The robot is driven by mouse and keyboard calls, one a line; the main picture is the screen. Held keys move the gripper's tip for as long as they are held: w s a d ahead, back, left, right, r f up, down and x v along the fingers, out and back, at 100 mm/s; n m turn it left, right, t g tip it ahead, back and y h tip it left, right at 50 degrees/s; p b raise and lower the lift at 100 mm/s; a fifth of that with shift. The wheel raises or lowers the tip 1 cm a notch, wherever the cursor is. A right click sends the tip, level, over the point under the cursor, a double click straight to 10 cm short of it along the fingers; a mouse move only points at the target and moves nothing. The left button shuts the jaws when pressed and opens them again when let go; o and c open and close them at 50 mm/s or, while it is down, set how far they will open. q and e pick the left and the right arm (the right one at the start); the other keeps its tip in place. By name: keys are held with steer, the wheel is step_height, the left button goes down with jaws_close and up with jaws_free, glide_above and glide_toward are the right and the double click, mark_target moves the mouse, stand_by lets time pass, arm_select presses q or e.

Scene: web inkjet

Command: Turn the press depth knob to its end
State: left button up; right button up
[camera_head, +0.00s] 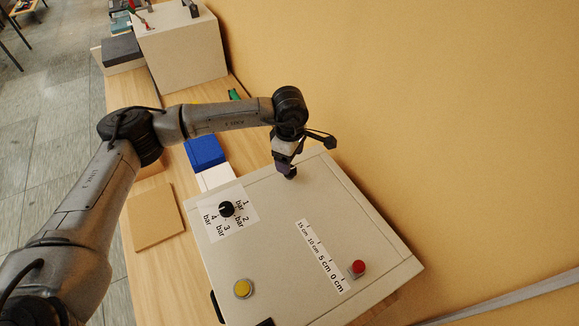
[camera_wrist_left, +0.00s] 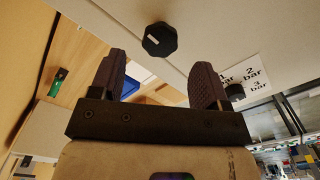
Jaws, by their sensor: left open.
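A pale box-shaped machine (camera_head: 268,245) has a flat top panel. In the left wrist view, a black faceted knob (camera_wrist_left: 160,39) with a short white mark stands on it, just beyond and between the fingertips, with a visible gap to each finger. In the head view my gripper largely hides this knob. No lettering naming it is visible. My left gripper (camera_wrist_left: 160,62) is open and empty; in the head view it (camera_head: 286,168) points down at the panel's far edge. A second black knob (camera_head: 227,209) sits on a white label marked in bar. My right gripper is not in view.
A red button (camera_head: 358,267) stands by a strip scale (camera_head: 322,258) marked in cm. A yellow button (camera_head: 243,288) sits near the front. A blue box (camera_head: 205,152) and a tan board (camera_head: 154,217) lie left of the machine. A tan wall rises at right.

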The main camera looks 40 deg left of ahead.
arm_select(q)
step_height(320, 180, up, 9)
steer(key=b, duration=0.1)
stand_by(0.3)
stand_by(0.5)
